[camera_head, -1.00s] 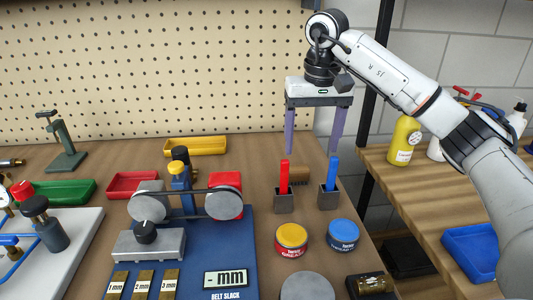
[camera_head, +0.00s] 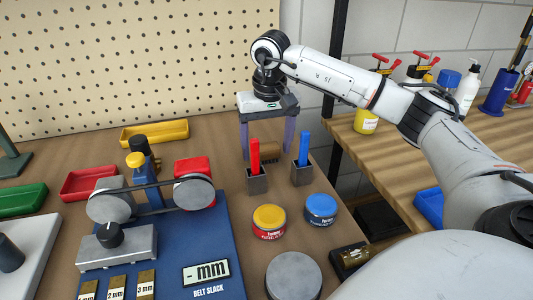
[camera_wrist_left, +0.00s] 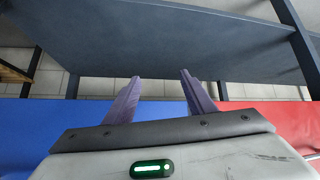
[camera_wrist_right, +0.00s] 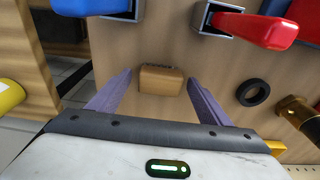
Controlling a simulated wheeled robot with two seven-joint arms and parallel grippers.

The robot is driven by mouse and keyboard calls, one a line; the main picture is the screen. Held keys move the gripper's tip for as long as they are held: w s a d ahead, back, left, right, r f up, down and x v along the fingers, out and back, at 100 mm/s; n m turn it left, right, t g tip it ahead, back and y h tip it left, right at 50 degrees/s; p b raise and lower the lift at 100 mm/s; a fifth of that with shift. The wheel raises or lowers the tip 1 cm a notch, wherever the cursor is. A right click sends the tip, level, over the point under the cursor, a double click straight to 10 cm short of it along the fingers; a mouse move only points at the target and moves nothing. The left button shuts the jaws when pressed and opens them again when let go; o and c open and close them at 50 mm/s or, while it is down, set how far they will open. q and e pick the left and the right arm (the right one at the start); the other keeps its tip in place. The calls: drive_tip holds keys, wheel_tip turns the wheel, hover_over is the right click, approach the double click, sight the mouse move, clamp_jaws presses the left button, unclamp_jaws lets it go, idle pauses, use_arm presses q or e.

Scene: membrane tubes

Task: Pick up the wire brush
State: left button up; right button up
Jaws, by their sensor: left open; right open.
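The wire brush is a small brown wooden block (camera_wrist_right: 160,80) with a short dark bristle strip along one edge. It lies on the bench in the right wrist view, between and just beyond my right fingertips. In the head view the brush (camera_head: 270,154) shows partly, behind the red-handled and blue-handled holders. My right gripper (camera_head: 267,152) is open, fingers pointing down, with one finger on either side of the brush; I cannot tell whether they touch it. My left gripper (camera_wrist_left: 160,77) is open and empty, and is out of the head view.
The red-handled holder (camera_head: 257,180) and blue-handled holder (camera_head: 302,172) stand close in front of the brush. A black ring (camera_wrist_right: 252,92) lies beside it. A pegboard (camera_head: 130,60) rises behind.

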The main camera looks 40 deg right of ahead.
sight(267, 145)
drive_tip(key=shift+f, duration=0.25)
drive_tip(key=c, duration=1.2)
wheel_tip(267, 145, up, 10)
drive_tip(key=shift+r+p, duration=0.1)
drive_tip(key=shift+p, duration=0.35)
